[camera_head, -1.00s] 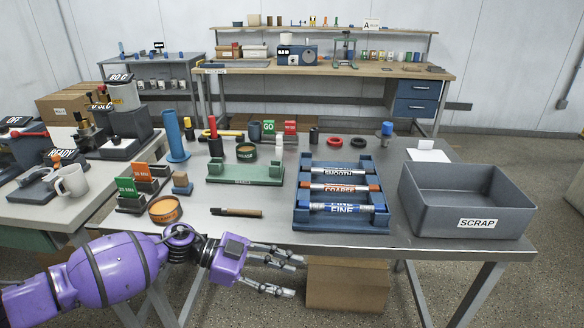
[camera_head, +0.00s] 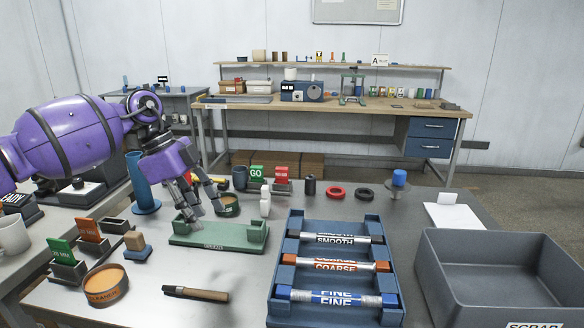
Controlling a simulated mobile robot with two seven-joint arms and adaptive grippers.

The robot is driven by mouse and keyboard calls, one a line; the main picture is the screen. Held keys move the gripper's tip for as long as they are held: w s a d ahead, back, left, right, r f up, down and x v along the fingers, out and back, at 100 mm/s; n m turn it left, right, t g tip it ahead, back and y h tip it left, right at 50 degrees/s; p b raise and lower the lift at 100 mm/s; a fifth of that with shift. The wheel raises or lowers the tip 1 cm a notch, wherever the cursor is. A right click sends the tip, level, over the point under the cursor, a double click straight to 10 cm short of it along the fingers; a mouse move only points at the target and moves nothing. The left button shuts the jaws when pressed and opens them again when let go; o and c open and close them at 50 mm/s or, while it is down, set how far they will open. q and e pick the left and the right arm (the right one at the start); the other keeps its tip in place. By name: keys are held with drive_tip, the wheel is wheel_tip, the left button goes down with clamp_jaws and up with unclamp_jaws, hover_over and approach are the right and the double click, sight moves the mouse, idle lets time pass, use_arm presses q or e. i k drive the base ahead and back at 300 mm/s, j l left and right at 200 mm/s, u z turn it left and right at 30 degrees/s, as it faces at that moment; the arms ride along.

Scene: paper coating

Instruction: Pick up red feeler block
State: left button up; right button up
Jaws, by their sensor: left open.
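A red block (camera_head: 281,173) stands at the back of the table beside a green block marked GO (camera_head: 256,172). A second, orange-red block (camera_head: 88,230) stands in a dark holder at the front left, beside a green one (camera_head: 61,250). I cannot tell for sure which is the feeler block. My left gripper (camera_head: 206,212) is open and points down, with its fingers over the left part of a green cradle (camera_head: 215,235). It appears empty, left of the back red block and right of the front one. My right gripper is not in view.
A blue rack (camera_head: 284,252) holds rollers marked SMOOTH, COARSE and FINE. A grey scrap bin (camera_head: 505,268) stands at the right. An orange round tin (camera_head: 106,285) and a brown-handled tool (camera_head: 196,294) lie at the front. A blue cylinder (camera_head: 142,182) stands behind.

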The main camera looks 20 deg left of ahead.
sight(282, 173)
drive_tip(key=i, duration=1.3)
